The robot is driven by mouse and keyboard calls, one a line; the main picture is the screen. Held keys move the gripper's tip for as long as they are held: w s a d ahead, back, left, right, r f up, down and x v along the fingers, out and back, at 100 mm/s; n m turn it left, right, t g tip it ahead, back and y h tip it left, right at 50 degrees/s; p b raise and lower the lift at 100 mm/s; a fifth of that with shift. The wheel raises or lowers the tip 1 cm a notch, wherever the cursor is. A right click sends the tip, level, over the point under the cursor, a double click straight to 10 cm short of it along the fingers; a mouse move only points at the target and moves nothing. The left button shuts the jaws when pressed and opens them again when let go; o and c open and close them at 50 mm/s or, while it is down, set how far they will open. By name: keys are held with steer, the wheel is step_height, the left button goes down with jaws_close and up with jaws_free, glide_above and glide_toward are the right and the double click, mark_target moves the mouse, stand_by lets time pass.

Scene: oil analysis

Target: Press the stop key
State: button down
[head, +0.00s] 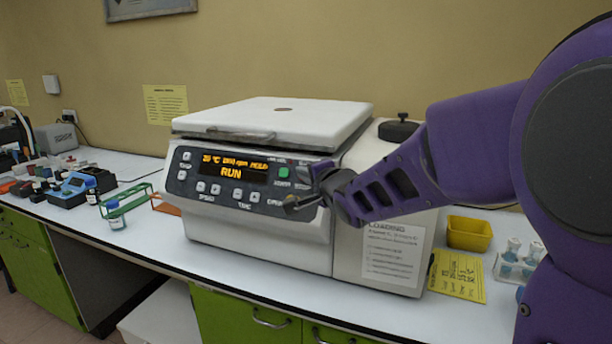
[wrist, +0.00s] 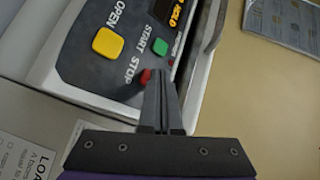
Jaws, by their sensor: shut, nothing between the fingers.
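The stop key is a small red key (wrist: 147,76) beside the word STOP on the dark control panel in the wrist view. My gripper (wrist: 159,75) is shut and empty, its fingertips right at the key and covering part of it. I cannot tell whether they touch it. In the head view my gripper (head: 318,172) is at the panel's right end and hides the stop key. The panel belongs to a white centrifuge (head: 262,245) on the bench. Its orange display (head: 232,172) reads RUN.
The green start key (wrist: 160,46) and yellow open key (wrist: 108,42) lie close to the stop key. The centrifuge lid (head: 275,118) is down. A yellow bin (head: 469,233) and a vial rack (head: 516,263) stand at right; a green rack (head: 128,200) stands at left.

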steer(key=shift+w+d+f, duration=0.1)
steer(key=shift+w+f, duration=0.1)
steer(key=shift+w, duration=0.1)
stand_by(0.5)
steer(key=shift+s+r, duration=0.1)
steer(key=shift+s+a+r+p, duration=0.3)
steer(key=shift+s+p, duration=0.15)
steer(key=shift+s, duration=0.1)
stand_by(0.3)
steer(key=s+r, duration=0.1)
steer(key=s, duration=0.1)
steer(key=s+a+r+p, duration=0.1)
steer(key=s, duration=0.1)
steer(key=shift+a+r, duration=0.15)
steer(key=shift+r, duration=0.25)
stand_by(0.4)
steer(key=shift+a, duration=0.1)
